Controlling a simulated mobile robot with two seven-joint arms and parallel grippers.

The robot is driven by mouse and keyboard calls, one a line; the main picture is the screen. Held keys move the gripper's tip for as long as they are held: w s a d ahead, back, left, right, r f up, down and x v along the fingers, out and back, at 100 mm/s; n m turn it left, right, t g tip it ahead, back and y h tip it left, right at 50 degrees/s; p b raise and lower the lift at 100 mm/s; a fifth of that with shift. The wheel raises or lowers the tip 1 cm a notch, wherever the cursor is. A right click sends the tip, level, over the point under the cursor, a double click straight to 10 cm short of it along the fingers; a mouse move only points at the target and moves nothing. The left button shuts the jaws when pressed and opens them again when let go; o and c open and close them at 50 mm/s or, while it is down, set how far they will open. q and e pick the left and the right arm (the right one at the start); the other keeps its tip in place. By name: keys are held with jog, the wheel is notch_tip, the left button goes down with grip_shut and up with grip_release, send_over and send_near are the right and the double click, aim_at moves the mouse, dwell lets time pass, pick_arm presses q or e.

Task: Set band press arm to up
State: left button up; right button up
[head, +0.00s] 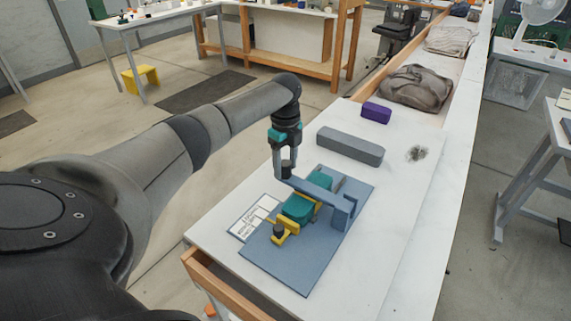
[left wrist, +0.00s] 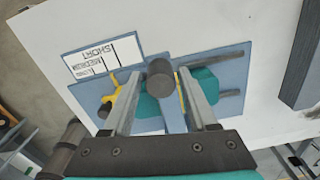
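The band press stands on a blue base plate (head: 315,275) on the white table. Its blue press arm (head: 318,193) runs from a post at the right across the teal body (head: 299,208) to a dark knob at its far left end. I cannot tell the arm's exact angle. My left gripper (head: 284,168) points down over that end. In the left wrist view the dark knob (left wrist: 160,82) sits between the fingers of my left gripper (left wrist: 160,76), with small gaps at both sides. The fingers partly hide the press. My right gripper is not in view.
A white label card (head: 254,217) lies at the plate's left edge. A long grey block (head: 350,146) and a purple block (head: 376,112) lie beyond the press. A grey cloth bundle (head: 415,88) is farther back. The table is clear right of the plate.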

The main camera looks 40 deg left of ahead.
pick_arm(q)
grip_shut()
dwell(1.1)
